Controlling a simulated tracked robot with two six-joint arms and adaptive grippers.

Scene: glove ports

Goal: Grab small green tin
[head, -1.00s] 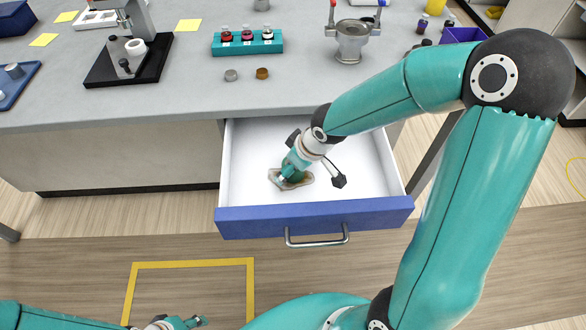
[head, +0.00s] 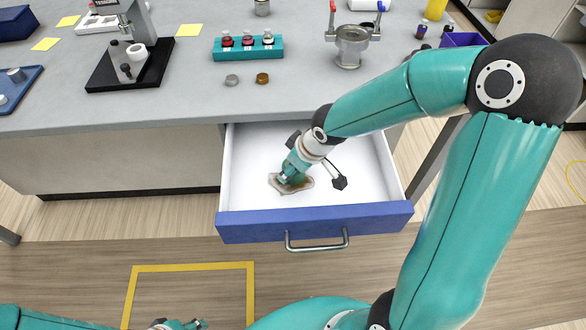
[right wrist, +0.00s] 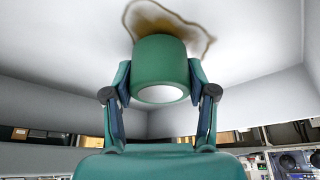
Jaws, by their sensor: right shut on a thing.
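The small green tin (right wrist: 160,62) is between the two fingers of my right gripper (right wrist: 160,80) in the right wrist view, and the fingers are shut on its sides. In the head view the tin (head: 296,180) is mostly hidden by my right gripper (head: 291,176), which reaches down into the open drawer (head: 315,222). I cannot tell whether the tin touches the drawer floor. A brown-edged stain (right wrist: 205,38) lies on the white floor around it. My left gripper (head: 187,324) shows only partly at the bottom edge, low and away from the drawer.
The drawer's white walls stand close around my right gripper. On the bench above are a teal vial rack (head: 248,48), a grey cap (head: 231,80), a brown cap (head: 262,78) and a metal vessel (head: 351,48). A yellow floor outline (head: 190,267) lies in front.

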